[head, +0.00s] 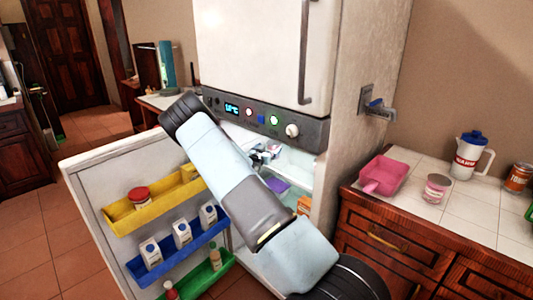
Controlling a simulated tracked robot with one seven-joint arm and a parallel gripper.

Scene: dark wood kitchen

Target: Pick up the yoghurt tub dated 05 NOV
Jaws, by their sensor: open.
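The lower fridge door (88,176) stands open, and my arm reaches across the opening. What looks like my gripper (264,154) is small and partly covered by my arm, at the upper part of the fridge interior. It is open, and I see nothing held in it. No tub with a readable 05 NOV date shows. A purple item (279,186) lies inside the fridge, partly hidden by my arm. A pink and white tub (437,189) stands on the right counter; its print is too small to read. Most of the fridge interior is hidden.
The open door has a yellow rack (160,209) with a red-lidded jar (139,197), a blue rack (186,254) with several white cartons, and a green rack (212,277) with bottles.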

